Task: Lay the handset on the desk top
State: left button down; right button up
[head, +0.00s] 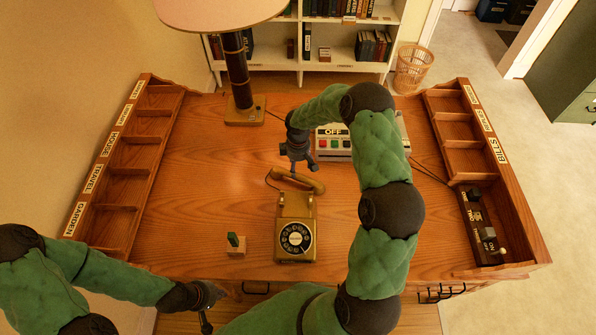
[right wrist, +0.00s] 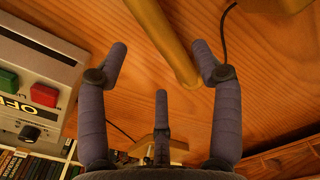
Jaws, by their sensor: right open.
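The brass-coloured handset (head: 298,181) lies just behind the telephone (head: 295,229), off its cradle, and looks to be on the wooden desk top (head: 190,190). Its dark cord loops at its left end. My right gripper (head: 297,158) is open just behind and above the handset. In the right wrist view, the handset (right wrist: 165,45) shows between the spread fingers of the right gripper (right wrist: 163,65), with a gap on each side. My left gripper (head: 210,305) is low at the desk's front edge, away from the handset; its finger opening is unclear.
A control box (head: 334,142) marked OFF stands right of the right gripper, partly hidden by my arm. A lamp (head: 240,100) stands at the back left. A small block with a green piece (head: 236,243) sits left of the telephone. Pigeonhole racks line both sides. The left desk middle is clear.

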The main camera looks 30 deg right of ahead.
aim_at(298, 174)
notch_tip(298, 174, up, 6)
jog(key=shift+f, duration=0.1)
